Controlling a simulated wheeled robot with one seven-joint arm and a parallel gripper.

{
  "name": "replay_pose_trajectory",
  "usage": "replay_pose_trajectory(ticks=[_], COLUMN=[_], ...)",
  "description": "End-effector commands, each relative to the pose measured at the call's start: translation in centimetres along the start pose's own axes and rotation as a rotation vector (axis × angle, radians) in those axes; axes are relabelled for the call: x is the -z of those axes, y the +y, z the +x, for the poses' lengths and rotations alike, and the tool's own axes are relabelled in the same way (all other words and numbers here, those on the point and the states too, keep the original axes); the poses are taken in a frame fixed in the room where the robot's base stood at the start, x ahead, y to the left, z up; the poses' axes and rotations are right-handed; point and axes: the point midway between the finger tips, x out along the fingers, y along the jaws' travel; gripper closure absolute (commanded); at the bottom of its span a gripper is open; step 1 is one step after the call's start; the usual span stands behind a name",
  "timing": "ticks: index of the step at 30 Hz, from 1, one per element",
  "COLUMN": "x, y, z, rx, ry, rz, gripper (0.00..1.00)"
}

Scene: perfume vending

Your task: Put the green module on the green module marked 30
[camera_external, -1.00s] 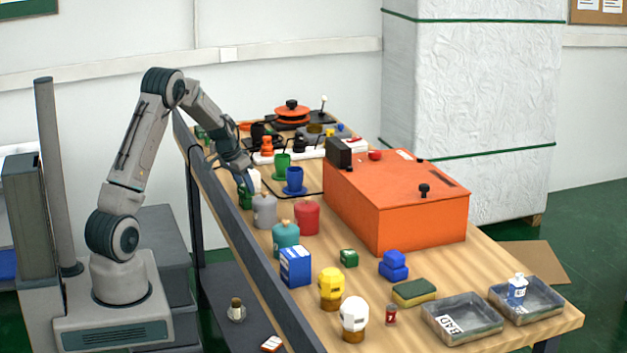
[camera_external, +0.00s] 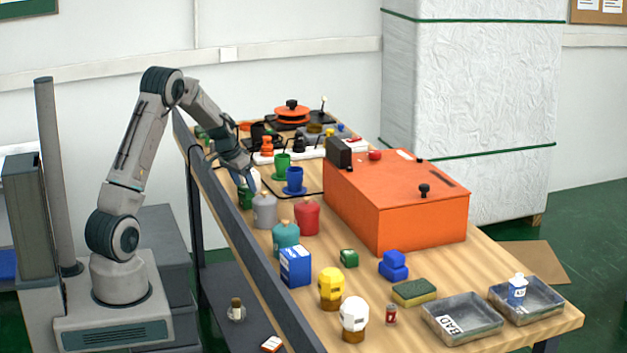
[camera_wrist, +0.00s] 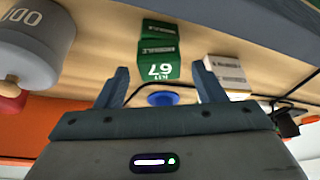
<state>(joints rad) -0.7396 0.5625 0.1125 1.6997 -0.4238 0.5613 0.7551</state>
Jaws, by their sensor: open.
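A green module marked 67 (camera_wrist: 158,66) stands just beyond the fingertips in the wrist view. Another green module face (camera_wrist: 159,29) shows directly above it in the picture; its number cannot be read. In the external view a green module (camera_external: 245,198) is below my gripper (camera_external: 246,182), partly hidden by it. In the wrist view my gripper (camera_wrist: 160,72) is open, with a finger on either side of the marked module's lower edge and nothing held. Another small green block (camera_external: 348,258) lies apart near the orange box; its marking cannot be read.
A grey canister (camera_external: 264,211) stands close beside the gripper, with red (camera_external: 307,217) and teal (camera_external: 286,236) ones nearby. In the wrist view a white box (camera_wrist: 227,75) stands right of the modules. The orange box (camera_external: 420,215) fills the table's middle right.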

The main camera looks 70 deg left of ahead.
Motion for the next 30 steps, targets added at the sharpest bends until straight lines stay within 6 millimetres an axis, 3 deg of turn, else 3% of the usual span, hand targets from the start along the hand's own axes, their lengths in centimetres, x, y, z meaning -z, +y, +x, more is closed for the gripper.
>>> replay_pose_trajectory(ticks=[15, 21, 30], x=[0.0, 0.0, -0.1], y=[0.0, 0.0, 0.7], z=[-9.7, -11.2, -11.5], rx=[0.001, 0.001, -0.004], ry=[0.004, 0.002, 0.000], rz=[0.000, 0.000, 0.005], gripper=[0.37, 0.37, 0.37])
